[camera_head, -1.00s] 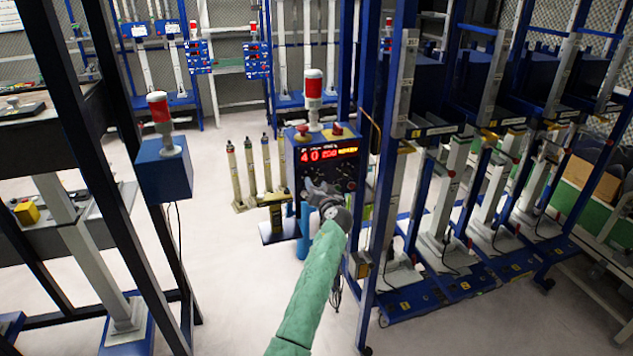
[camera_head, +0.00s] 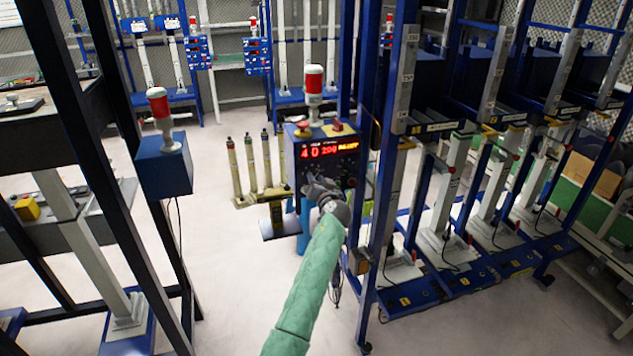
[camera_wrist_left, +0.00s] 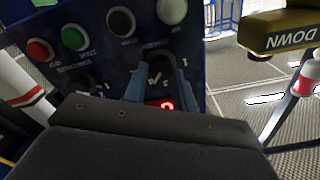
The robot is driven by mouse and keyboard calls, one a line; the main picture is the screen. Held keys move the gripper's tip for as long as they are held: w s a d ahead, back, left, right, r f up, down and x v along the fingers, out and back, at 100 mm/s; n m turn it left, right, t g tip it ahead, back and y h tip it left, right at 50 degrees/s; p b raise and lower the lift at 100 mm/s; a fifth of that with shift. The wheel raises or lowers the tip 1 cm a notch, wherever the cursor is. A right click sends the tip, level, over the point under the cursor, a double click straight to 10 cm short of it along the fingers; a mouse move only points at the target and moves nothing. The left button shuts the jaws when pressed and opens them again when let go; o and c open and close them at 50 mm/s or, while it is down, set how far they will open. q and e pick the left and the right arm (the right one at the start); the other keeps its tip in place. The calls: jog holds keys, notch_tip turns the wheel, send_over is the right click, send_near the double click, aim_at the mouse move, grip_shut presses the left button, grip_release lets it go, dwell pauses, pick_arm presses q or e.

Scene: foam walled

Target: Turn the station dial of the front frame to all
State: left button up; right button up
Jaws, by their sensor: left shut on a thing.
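The front frame's blue control box (camera_head: 297,158) stands near the middle of the head view, with a lit red display (camera_head: 327,150) whose left part reads 40 and 200. My left gripper (camera_head: 318,184) is at the lower part of its panel, at the end of my green-sleeved arm. In the left wrist view the panel (camera_wrist_left: 98,62) appears upside down. The two blue-grey fingers of my left gripper (camera_wrist_left: 158,84) are shut on a black dial (camera_wrist_left: 158,62) between them. The dial's pointer and markings are too unclear to read. My right gripper is not in view.
A red-and-white lamp (camera_head: 314,90) and a red button (camera_head: 303,126) top the box. A blue upright (camera_head: 385,190) stands close to its right. Another lamp box (camera_head: 163,165) is at the left. Open pale floor (camera_head: 235,270) lies in front. Buttons (camera_wrist_left: 73,38) line the panel.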

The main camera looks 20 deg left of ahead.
pick_arm(q)
jog(key=shift+d+f+m+b, duration=0.1)
jog(key=shift+m+b, duration=1.1)
jog(key=shift+m, duration=2.6)
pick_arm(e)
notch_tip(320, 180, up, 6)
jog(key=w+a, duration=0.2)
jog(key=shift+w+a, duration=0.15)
pick_arm(q)
jog(key=o, duration=1)
